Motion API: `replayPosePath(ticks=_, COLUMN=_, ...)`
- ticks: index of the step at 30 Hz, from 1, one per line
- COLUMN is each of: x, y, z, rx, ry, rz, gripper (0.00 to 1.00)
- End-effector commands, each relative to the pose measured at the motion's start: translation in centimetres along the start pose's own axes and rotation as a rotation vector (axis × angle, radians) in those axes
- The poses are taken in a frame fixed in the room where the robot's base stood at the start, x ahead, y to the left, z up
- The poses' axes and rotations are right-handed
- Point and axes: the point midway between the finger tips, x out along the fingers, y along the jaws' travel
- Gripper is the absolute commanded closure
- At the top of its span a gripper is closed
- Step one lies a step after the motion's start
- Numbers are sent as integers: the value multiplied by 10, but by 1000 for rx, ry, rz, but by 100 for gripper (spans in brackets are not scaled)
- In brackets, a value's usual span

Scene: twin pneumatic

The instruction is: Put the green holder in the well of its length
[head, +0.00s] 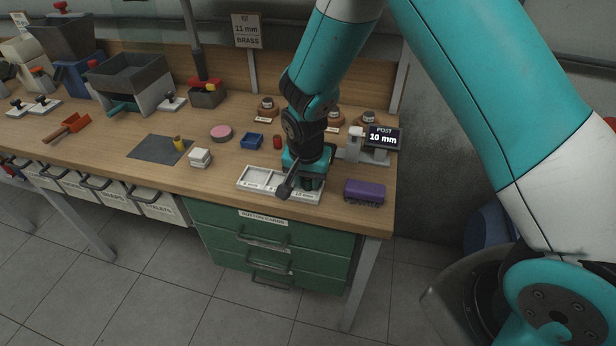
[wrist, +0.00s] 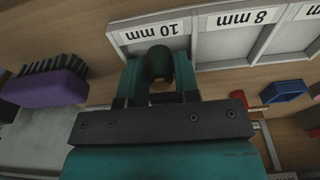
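The green holder (wrist: 160,63) is a small dark green cylinder. In the wrist view it stands between the teal fingers of my gripper (wrist: 160,78), which appear closed on its sides. The white tray (head: 250,188) has wells with length labels; the wrist view shows the 10 mm label (wrist: 152,32) and the 8 mm label (wrist: 248,18). The holder overlaps the edge of the 10 mm well in that view; I cannot tell whether it is above the well or in it. In the head view my gripper (head: 309,180) is over the tray's right end.
A display (head: 383,137) reads "POST 10 mm" behind, to the right. A purple brush (head: 364,191) lies right of the tray. A blue bin (head: 252,141), a red piece (head: 277,142) and a white block (head: 200,158) stand on the bench. The front edge is close to the tray.

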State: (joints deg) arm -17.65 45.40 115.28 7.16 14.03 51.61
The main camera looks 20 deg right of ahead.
Motion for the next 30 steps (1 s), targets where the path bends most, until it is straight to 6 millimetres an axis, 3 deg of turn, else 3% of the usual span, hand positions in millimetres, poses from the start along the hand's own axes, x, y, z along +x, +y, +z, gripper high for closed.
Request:
replayPosePath(ticks=12, x=-10, y=-1, z=-1, rx=0, ry=1, rz=-2, gripper=66)
replayPosePath(ticks=24, x=-92, y=-1, z=-1, rx=0, ry=4, rz=-4, gripper=66)
replayPosePath(ticks=30, x=-118, y=0, z=-1, rx=0, ry=1, rz=-1, gripper=66)
